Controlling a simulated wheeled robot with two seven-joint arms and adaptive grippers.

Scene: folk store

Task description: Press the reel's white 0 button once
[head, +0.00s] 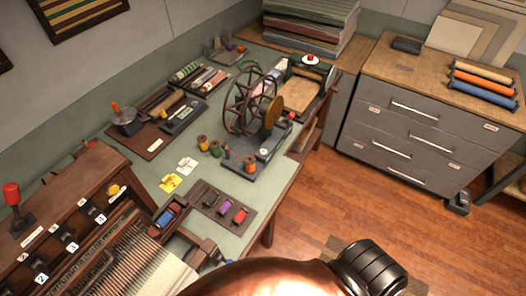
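The reel (237,104) stands on the green-topped table, a dark spoked wheel on a grey base (245,180) with a brass disc at its right side. A small pale round spot (264,151) shows on the base below the disc. It may be the white 0 button, but no digit is readable at this size. Neither of my grippers is in view. A copper-coloured rounded part with a black ribbed piece fills the bottom middle and seems to be mine. It is apart from the reel in the picture.
Thread spools (202,142) stand left of the reel, and a spool tray (222,206) lies in front. A loom (92,222) fills the lower left. A grey drawer cabinet (412,125) stands right. The wooden floor (318,205) between is open.

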